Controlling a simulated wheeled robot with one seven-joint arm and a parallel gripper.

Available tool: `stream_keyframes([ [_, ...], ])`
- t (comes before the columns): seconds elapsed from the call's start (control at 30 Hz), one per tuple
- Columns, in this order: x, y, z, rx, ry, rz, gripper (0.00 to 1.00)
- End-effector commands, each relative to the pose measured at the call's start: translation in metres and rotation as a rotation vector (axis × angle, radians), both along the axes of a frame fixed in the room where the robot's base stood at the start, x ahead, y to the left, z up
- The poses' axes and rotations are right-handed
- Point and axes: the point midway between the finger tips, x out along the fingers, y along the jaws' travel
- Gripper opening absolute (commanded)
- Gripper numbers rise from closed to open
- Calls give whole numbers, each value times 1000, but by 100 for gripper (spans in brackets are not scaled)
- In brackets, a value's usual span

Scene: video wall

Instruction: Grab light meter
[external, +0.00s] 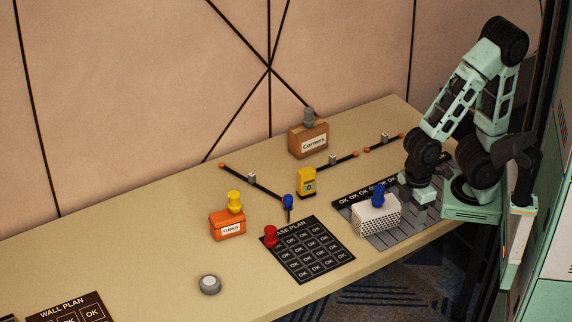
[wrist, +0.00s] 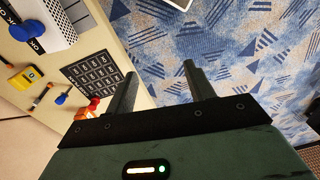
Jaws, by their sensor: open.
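A small upright yellow device with a dark panel (external: 307,184), which looks like the light meter, stands in the middle of the table. It also shows at the left of the wrist view (wrist: 24,78). My gripper (wrist: 156,80) is open and empty in the wrist view, with its two dark fingers apart and patterned carpet seen past them. In the external view my arm is folded at the table's right end, with the hand low beyond the white box and well to the right of the yellow device.
A white perforated box (external: 376,216) with a blue pawn stands between hand and device. The black plan sheet (external: 308,250), red pawn (external: 270,237), blue screwdriver (external: 288,205), orange box (external: 227,226) and brown Corners box (external: 308,141) surround it.

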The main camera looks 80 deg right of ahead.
Motion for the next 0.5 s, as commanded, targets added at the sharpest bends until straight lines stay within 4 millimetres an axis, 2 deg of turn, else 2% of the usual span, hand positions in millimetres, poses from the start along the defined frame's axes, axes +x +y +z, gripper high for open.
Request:
stream_keyframes([
  [0.07,0,0,0,0,0,0,54],
  [0.1,0,0,0,0,0,0,58],
  [0.37,0,0,-1,0,2,-3,58],
  [0.5,12,-3,-10,5,54,-97,58],
])
